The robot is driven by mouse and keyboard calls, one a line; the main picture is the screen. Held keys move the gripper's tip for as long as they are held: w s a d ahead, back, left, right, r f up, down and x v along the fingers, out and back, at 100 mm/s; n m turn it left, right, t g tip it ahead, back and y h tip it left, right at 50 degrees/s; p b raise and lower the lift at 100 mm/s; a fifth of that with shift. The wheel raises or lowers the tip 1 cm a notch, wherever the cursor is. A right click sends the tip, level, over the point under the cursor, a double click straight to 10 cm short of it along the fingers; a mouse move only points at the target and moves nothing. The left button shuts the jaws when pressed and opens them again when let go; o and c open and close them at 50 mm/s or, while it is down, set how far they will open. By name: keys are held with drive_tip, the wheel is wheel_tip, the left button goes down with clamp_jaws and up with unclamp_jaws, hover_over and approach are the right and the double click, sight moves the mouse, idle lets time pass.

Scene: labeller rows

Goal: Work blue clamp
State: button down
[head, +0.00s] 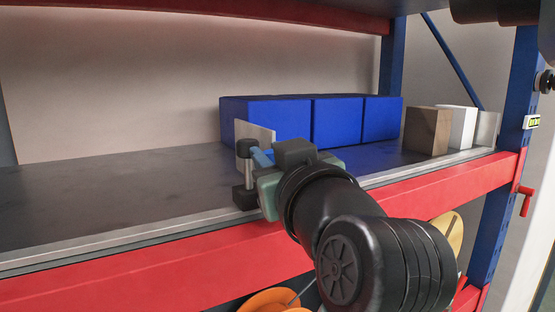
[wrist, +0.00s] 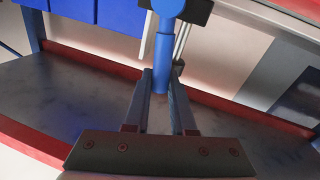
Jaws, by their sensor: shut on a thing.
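The blue clamp (head: 262,157) is at the shelf's front edge in the head view, with black end parts and a silver rod on its left side. In the wrist view its blue bar (wrist: 162,62) runs down between the fingers. My gripper (head: 266,175) is shut on the blue clamp; in the wrist view the fingers (wrist: 160,85) lie on both sides of the bar. A pale upright plate (head: 256,134) stands directly behind the clamp in the head view. Whether the clamp grips the plate or shelf edge cannot be told; my gripper hides part of it.
Blue boxes (head: 337,121) stand in a row behind my gripper. A brown block (head: 427,131) and white block (head: 463,127) stand to the right. The shelf (head: 100,190) is bare at left. A red beam (head: 120,275) runs below its front edge; a blue post (head: 512,120) stands at right.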

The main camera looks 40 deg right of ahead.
drive_tip(key=a+n+b, duration=0.1)
drive_tip(key=n, duration=0.1)
drive_tip(key=a+f+n+t+b, duration=0.1)
drive_tip(key=n, duration=0.1)
drive_tip(key=a+f+n+b, duration=0.1)
drive_tip(key=b, duration=0.1)
drive_tip(key=shift+w+a+n+y, duration=0.2)
drive_tip(key=shift+w+n+y, duration=0.1)
drive_tip(key=shift+w+n, duration=0.1)
drive_tip(key=n+b, duration=0.1)
drive_tip(key=n, duration=0.1)
drive_tip(key=a+f+n+t+b, duration=0.1)
drive_tip(key=n+b, duration=0.1)
drive_tip(key=a+f+n+b, duration=0.1)
drive_tip(key=n, duration=0.1)
drive_tip(key=shift+w+a+f+y+b, duration=0.1)
drive_tip(key=shift+w+f+y+b, duration=0.1)
drive_tip(key=shift+w+y+b, duration=0.1)
drive_tip(key=c, duration=0.8)
unclamp_jaws()
drive_tip(key=shift+o, duration=0.2)
drive_tip(key=shift+f, duration=0.1)
